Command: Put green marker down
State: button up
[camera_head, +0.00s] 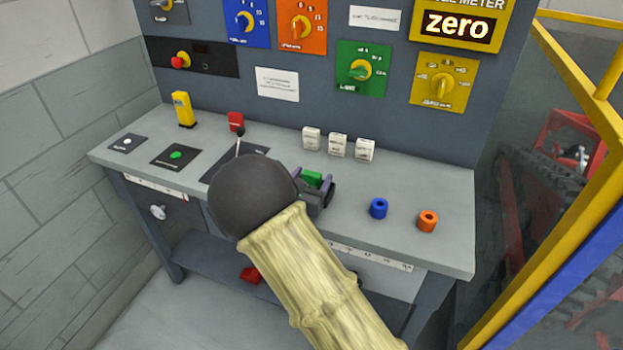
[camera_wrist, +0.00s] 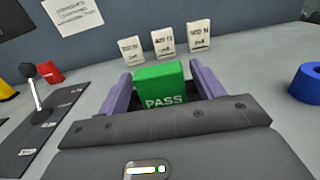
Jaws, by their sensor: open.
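The green marker (camera_wrist: 160,86), a small block with the word PASS on it, stands upright on the grey bench top in the wrist view. My gripper (camera_wrist: 158,90) is open, with one purple finger on each side of the marker; a small gap may lie at the fingers, but I cannot tell whether either touches it. In the head view the green marker (camera_head: 312,177) shows only in part, between the fingers of my gripper (camera_head: 315,181). My arm hides the bench beneath and in front of it.
Three white labelled blocks (camera_head: 338,145) stand behind the marker. A blue ring (camera_head: 378,208) and an orange ring (camera_head: 428,221) lie to the right. A lever (camera_head: 239,140), a red block (camera_head: 236,121) and a yellow block (camera_head: 183,109) are to the left. The control panel (camera_head: 315,95) rises behind.

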jog(key=shift+r, duration=0.1)
jog(key=shift+r, duration=0.1)
jog(key=v, duration=1.2)
dwell(0.4)
